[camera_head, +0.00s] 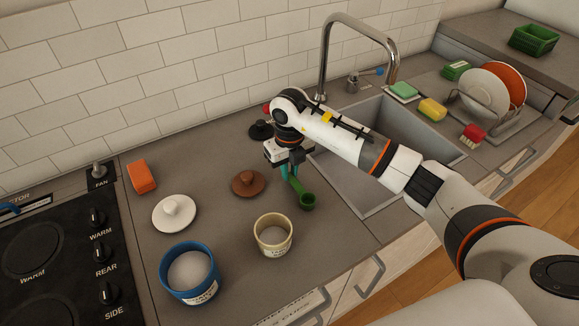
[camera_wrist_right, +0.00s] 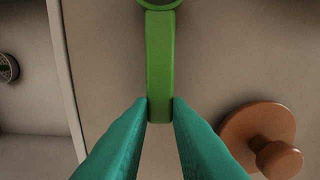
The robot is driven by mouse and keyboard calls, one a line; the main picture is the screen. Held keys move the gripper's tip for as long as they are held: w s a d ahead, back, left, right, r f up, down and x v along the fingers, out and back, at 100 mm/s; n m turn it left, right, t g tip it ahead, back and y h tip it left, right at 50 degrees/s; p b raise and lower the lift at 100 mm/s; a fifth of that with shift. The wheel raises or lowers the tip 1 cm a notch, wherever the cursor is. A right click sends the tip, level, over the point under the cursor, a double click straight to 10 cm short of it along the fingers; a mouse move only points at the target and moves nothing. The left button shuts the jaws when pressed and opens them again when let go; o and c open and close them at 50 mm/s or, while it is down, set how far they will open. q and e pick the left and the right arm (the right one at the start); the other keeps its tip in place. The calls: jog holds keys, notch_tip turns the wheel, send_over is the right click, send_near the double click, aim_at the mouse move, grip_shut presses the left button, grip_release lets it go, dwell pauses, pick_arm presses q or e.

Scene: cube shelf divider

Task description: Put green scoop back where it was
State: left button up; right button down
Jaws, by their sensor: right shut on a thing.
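My right gripper (camera_head: 289,170) is shut on the green scoop (camera_head: 305,199) by its handle. In the right wrist view, the teal fingertips (camera_wrist_right: 160,110) pinch the end of the handle (camera_wrist_right: 160,60), and the bowl is cut off at the top edge. The scoop is over the counter, behind and right of the cream canister (camera_head: 273,240). I cannot tell whether it touches the counter. The blue canister (camera_head: 173,283) stands at the front left, open, with pale contents. The cream canister is also open with pale contents. My left gripper is not in view.
A brown lid (camera_head: 247,184), which also shows in the right wrist view (camera_wrist_right: 245,135), a white lid (camera_head: 174,214) and a black lid (camera_head: 261,130) lie on the counter. An orange block (camera_head: 141,176) is near the stove (camera_head: 45,255). The sink (camera_head: 365,195) is right of the scoop.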

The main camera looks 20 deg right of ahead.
jog(key=c, duration=1.8)
grip_release()
jog(key=shift+f, duration=0.15)
jog(key=o, duration=0.5)
jog(key=shift+c, duration=0.2)
jog(key=shift+r, duration=0.35)
notch_tip(320, 180, up, 12)
jog(key=b, duration=0.3)
jog(key=shift+f, duration=0.15)
